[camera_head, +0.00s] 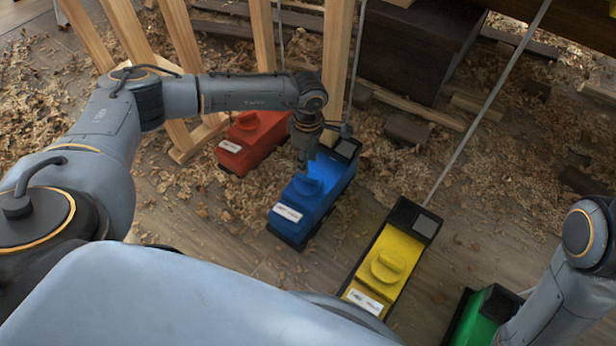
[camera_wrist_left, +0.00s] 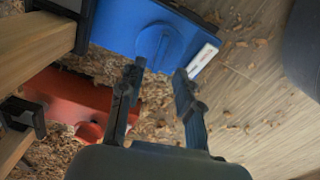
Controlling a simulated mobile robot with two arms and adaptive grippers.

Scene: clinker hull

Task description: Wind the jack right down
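Four coloured boxes with raised knobs stand on the floor; which one is the jack I cannot tell. The blue box (camera_head: 326,196) has a white label and a round knob, which shows in the left wrist view (camera_wrist_left: 157,42). My left gripper (camera_head: 303,156) is over the far part of the blue box, pointing down. In the left wrist view its two fingers (camera_wrist_left: 158,72) are apart with nothing between the tips, and the blue knob lies just beyond them. Contact cannot be told. My right gripper is outside the frames; only my right arm shows.
A red box (camera_head: 262,138) stands left of the blue one, a yellow box (camera_head: 395,258) to its right, and a green box (camera_head: 480,318) partly under my right arm. Wooden props (camera_head: 338,55) and thin rods (camera_head: 490,98) rise behind. Wood shavings cover the floor.

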